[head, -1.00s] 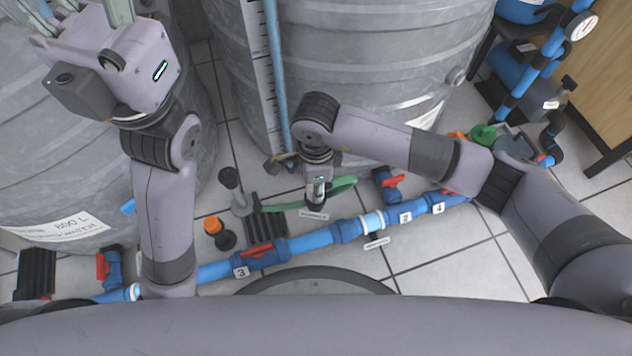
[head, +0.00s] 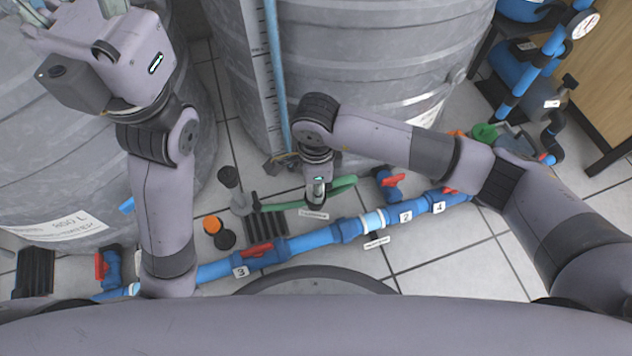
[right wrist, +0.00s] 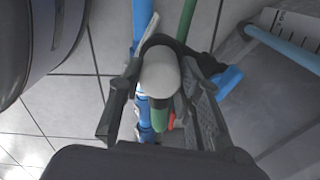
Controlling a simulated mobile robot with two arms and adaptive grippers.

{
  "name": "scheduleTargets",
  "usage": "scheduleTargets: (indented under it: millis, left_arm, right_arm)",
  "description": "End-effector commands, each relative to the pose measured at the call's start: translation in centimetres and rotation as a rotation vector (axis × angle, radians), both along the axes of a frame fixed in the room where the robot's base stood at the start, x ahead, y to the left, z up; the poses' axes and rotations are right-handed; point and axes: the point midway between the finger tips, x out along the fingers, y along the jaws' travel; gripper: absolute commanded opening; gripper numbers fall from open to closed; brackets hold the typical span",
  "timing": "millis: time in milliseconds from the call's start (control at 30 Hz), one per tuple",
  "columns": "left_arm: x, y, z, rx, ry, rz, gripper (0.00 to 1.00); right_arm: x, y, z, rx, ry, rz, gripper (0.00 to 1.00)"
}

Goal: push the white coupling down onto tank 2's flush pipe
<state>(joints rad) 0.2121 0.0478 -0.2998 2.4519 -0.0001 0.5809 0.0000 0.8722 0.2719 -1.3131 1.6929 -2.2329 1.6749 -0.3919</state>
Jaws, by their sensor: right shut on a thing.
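My right gripper (head: 316,196) points down near the foot of the middle grey tank (head: 365,70), above the green hose (head: 343,184). In the right wrist view the right gripper (right wrist: 160,95) is shut on a rounded white piece, which looks like the white coupling (right wrist: 160,70). A short green part shows just below the white piece. I cannot tell how far the coupling sits on the flush pipe, as the gripper hides the joint. My left gripper (head: 112,8) is cut off at the top left edge, and its fingertips are out of sight.
A blue pipe (head: 310,243) with red-handled valves and number tags crosses the floor in front. A black grate (head: 265,224) and an orange-capped piece (head: 212,225) lie to the left of the right gripper. Another grey tank (head: 50,150) stands at left. A blue pump (head: 525,85) stands at right.

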Motion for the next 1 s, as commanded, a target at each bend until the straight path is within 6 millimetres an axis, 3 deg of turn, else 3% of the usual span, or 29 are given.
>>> scheduleTargets:
  millis: [33, 67, 400, 767, 1000]
  left_arm:
    - [-0.1, 0.0, -0.1, -0.001, -0.002, 0.000, 0.55]
    - [-0.1, 0.0, 0.1, 0.000, -0.004, 0.000, 0.55]
    - [-0.2, 0.0, 0.3, -0.001, -0.011, 0.000, 0.55]
    - [-0.1, 0.1, 0.1, -0.002, 0.001, 0.000, 0.55]
    - [-0.1, 0.0, 0.1, -0.002, -0.002, 0.000, 0.55]
  right_arm:
    - [0.0, 0.0, -0.2, 0.000, 0.000, 0.000, 0.07]
    - [0.0, 0.0, -0.1, 0.000, 0.000, 0.000, 0.33]
    - [0.0, 0.0, -0.1, 0.000, 0.000, -0.001, 0.55]
    - [0.1, 0.0, 0.4, 0.000, -0.001, 0.000, 0.55]
    - [0.2, 0.0, 4.5, 0.003, -0.005, 0.000, 0.55]
